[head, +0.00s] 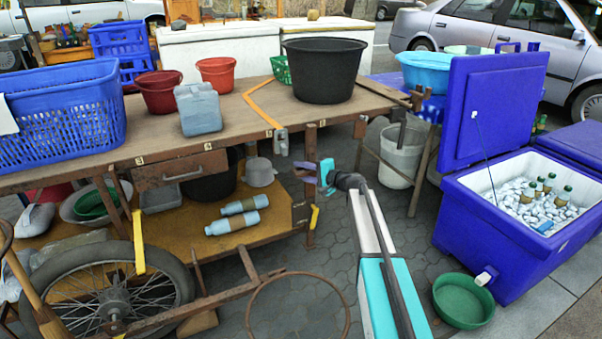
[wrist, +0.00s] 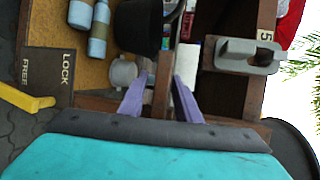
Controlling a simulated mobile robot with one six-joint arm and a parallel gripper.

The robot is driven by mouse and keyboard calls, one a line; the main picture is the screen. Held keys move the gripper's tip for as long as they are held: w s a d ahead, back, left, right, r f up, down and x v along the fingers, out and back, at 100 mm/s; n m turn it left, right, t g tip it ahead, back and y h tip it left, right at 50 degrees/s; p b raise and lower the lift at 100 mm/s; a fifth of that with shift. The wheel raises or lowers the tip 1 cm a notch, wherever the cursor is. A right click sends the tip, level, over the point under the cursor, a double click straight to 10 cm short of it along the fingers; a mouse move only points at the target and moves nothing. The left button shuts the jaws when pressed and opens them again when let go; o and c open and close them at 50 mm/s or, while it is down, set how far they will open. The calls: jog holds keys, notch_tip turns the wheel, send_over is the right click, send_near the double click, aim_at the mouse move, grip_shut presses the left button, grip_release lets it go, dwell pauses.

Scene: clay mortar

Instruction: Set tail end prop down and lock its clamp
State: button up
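A wooden post (head: 311,141), which looks like the tail end prop, hangs or stands at the stall's right end; whether its foot bears on the paving is unclear. Low beside it are a dark LOCK/FREE plate (wrist: 47,80) and a yellow clamp lever (head: 313,217). The lever also shows in the wrist view (wrist: 25,97), by the FREE side of the plate. My gripper (head: 304,172) is at the post, well above the lever. In the wrist view its purple fingers (wrist: 160,78) are apart, with a brown wooden bar showing between them; contact cannot be told.
Blue bottles (head: 237,216) lie on the lower shelf. A spoked wheel (head: 115,290) and rusty ring (head: 298,305) are at front left. A blue cooler (head: 520,215) and green basin (head: 462,300) stand right.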

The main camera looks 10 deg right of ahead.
jog(key=shift+w, duration=0.1)
grip_shut()
notch_tip(320, 180, down, 10)
jog(key=b, duration=0.5)
jog(key=shift+f, duration=0.25)
grip_release()
dwell(0.3)
